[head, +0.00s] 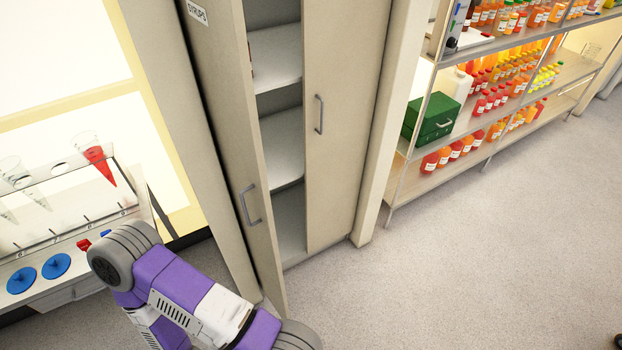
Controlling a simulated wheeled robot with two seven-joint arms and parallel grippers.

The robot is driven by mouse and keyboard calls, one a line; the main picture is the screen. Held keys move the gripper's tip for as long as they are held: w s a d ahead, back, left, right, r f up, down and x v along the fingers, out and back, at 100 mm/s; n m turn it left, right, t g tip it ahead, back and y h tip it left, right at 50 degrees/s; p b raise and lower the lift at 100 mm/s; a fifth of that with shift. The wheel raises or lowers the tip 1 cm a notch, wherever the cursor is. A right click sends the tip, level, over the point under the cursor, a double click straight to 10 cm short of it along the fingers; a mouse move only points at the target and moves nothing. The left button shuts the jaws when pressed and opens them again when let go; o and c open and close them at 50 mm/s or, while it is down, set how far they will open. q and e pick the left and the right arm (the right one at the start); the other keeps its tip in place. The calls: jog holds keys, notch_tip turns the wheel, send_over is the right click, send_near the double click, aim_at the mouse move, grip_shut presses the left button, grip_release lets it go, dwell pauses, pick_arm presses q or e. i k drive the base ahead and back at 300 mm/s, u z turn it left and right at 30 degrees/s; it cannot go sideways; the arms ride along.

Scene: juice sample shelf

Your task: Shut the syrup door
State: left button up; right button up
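The syrup door (228,130) is the tall beige left door of a cabinet, with a "SYRUPS" label (197,12) near its top and a grey bar handle (250,205) lower down. It stands open, and the gap shows the inside shelves (275,60). The cabinet's right door (345,110) looks closed, with its own handle (319,115). A purple and grey arm of mine crosses in front of the syrup door's foot and hides part of the floor there. Neither gripper shows.
At right, a shelf unit (470,130) carries many juice bottles and a green box (432,118).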

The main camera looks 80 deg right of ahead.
aim_at(215, 32)
jog(key=z, duration=2.3)
jog(key=i, duration=0.5)
jog(key=z, duration=0.15)
jog(key=k, duration=0.65)
